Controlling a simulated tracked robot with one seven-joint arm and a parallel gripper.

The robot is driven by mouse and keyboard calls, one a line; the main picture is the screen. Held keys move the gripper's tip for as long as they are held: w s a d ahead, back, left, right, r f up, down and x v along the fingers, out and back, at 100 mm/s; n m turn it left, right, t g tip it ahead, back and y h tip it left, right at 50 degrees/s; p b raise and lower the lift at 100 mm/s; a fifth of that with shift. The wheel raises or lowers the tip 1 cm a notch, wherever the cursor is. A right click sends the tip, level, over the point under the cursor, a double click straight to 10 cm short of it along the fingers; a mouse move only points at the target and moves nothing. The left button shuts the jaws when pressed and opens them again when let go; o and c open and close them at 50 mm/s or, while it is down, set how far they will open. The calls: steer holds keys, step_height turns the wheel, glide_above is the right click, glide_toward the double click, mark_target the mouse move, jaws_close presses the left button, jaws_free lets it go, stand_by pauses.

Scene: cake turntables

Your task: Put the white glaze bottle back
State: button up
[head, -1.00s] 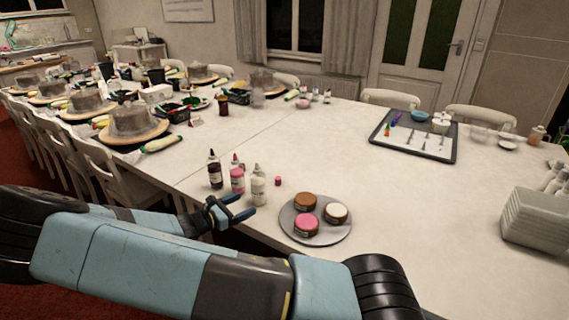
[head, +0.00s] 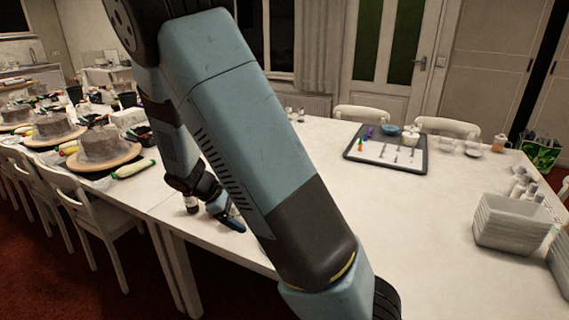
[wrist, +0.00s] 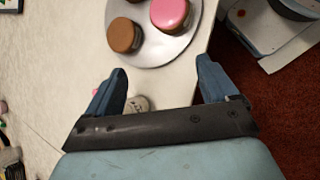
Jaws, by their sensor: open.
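In the wrist view my gripper (wrist: 160,80) is open, its two blue fingers apart with nothing gripped between the tips. A whitish piece with dark marks (wrist: 138,103), which looks like part of the white glaze bottle, shows between the finger bases; the gripper body hides the rest. In the head view my gripper (head: 228,218) is low over the near left table edge. My arm hides the other bottles there.
A dark-rimmed tray (head: 420,165) lies at the back and stacked grey bins (head: 505,225) at the right. The table between is clear.

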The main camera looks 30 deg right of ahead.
steer(key=s+d+r+m+t+y, duration=0.1)
steer(key=s+r+m+t+y, duration=0.2)
steer(key=s+r, duration=0.8)
steer(key=s+d+r+m+t+y, duration=0.2)
steer(key=s+r+m, duration=0.5)
steer(key=s+r, duration=0.4)
steer(key=shift+s+r+m+t+y, duration=0.25)
steer(key=shift+r+t+y, duration=0.55)
steer(key=shift+r+y, duration=0.9)
steer(key=shift+w+r+h, duration=0.1)
steer(key=shift+r+h, duration=0.3)
